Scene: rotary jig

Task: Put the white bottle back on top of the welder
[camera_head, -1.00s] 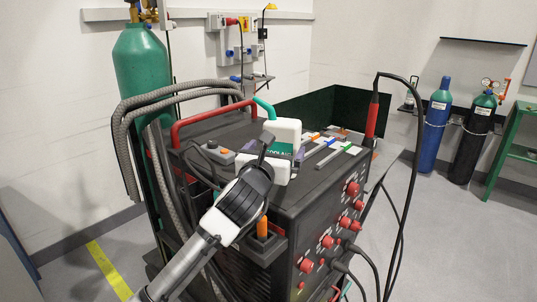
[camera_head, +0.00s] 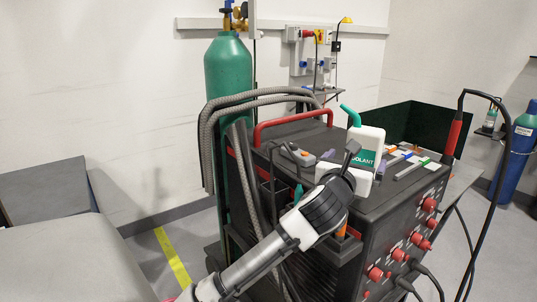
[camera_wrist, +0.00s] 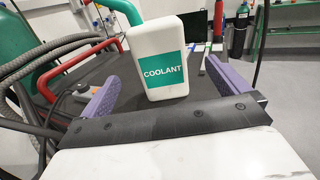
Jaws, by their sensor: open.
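The white bottle (camera_head: 368,145) has a green spout and a green COOLANT label. It stands upright on the dark top of the welder (camera_head: 400,205). In the wrist view the bottle (camera_wrist: 158,55) stands between and beyond the two purple fingers, with gaps on both sides. My gripper (camera_wrist: 162,75) is open and empty.
A red handle (camera_head: 290,122) and grey hoses (camera_head: 215,120) run beside the bottle. A green gas cylinder (camera_head: 229,75) stands behind left. Small tools (camera_head: 408,165) lie on the welder top at right. A torch (camera_head: 453,135) with a black cable rises at the right edge.

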